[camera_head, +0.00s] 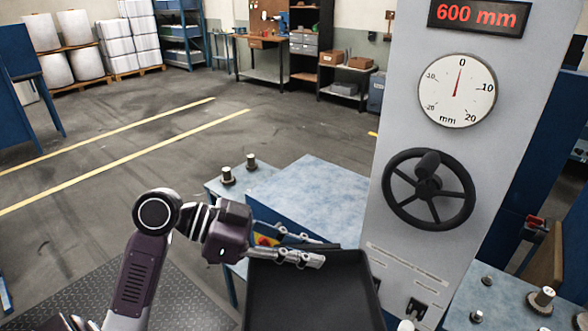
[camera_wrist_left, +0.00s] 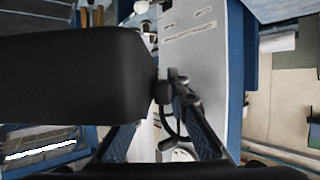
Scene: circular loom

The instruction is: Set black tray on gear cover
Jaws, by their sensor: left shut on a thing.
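The black tray (camera_head: 310,297) is at the bottom centre of the head view, its lower part cut off by the frame. In the left wrist view a large dark shape, which looks like the tray (camera_wrist_left: 75,75), fills the left side. A blue box with a pale worn top, apparently the gear cover (camera_head: 310,192), stands beyond the tray, left of the grey column. The tray hides part of its near side. My right gripper is not in view.
The grey column (camera_head: 400,140) with a black handwheel (camera_head: 428,188) and a round dial (camera_head: 457,90) rises right of the tray. Metal posts stand on the blue surfaces at left (camera_head: 228,176) and right (camera_head: 541,299). Open floor lies to the left.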

